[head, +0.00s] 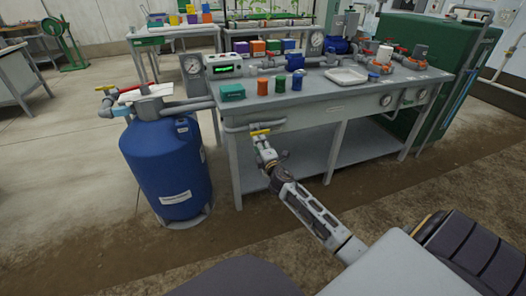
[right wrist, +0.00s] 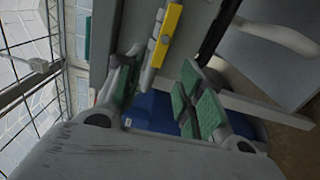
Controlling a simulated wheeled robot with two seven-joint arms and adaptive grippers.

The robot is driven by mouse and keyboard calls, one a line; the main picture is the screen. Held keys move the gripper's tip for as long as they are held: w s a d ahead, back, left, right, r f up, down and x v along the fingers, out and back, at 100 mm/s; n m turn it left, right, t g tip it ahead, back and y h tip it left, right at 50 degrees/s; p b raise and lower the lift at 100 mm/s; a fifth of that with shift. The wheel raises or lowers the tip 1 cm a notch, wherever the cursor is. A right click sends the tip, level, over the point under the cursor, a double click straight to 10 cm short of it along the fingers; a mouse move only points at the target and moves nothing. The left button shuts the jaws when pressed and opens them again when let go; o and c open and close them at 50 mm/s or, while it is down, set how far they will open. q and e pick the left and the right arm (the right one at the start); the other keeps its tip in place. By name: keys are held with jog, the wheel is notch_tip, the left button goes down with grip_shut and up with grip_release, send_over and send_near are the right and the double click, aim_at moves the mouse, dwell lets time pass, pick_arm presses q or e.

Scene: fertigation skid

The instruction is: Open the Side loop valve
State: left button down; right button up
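A yellow valve handle (head: 260,131) sits on a grey pipe at the front left of the bench; I cannot read a label naming it the Side loop valve. My right gripper (head: 264,148) is just below and in front of this handle. In the right wrist view the yellow handle (right wrist: 165,36) is beyond the fingertips, towards the top. The green-padded fingers of my right gripper (right wrist: 160,92) are apart with nothing between them. My left gripper is not in view.
The grey bench (head: 310,112) carries bottles, gauges and a white tray (head: 346,76). A green cabinet (head: 440,45) stands at right. The floor before the bench is clear.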

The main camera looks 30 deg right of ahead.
jog(key=shift+v, duration=1.8)
jog(key=shift+f, duration=0.1)
